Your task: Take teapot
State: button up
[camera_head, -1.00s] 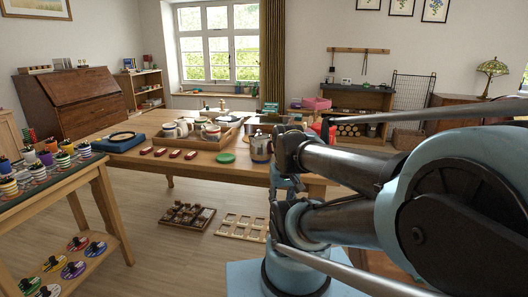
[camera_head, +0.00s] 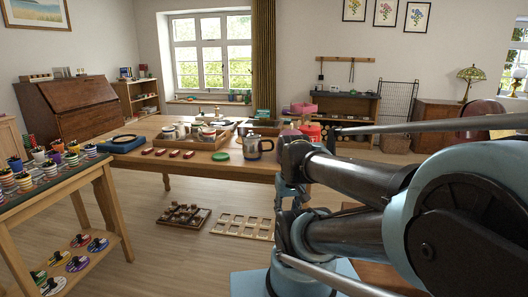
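A silver pot with a dark handle (camera_head: 253,147), which looks like the teapot, stands upright on the near edge of the wooden table (camera_head: 210,167). It is just left of my arm's dark joint in the picture, and I cannot tell the gap in depth. White pots or mugs (camera_head: 170,132) sit in and beside a wooden tray on the same table; they are too small to tell apart. My arm fills the right side, but my gripper is not in view.
A green round lid or dish (camera_head: 221,156) and several small red boxes (camera_head: 174,153) lie near the pot. A red container (camera_head: 312,131) stands behind my arm. Wooden trays (camera_head: 243,226) lie on the floor.

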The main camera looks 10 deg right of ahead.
aim_at(252, 147)
jog(key=z, duration=2.45)
jog(key=k, duration=1.15)
jog(key=u, duration=1.85)
jog(key=i, duration=1)
jog(key=z, duration=0.05)
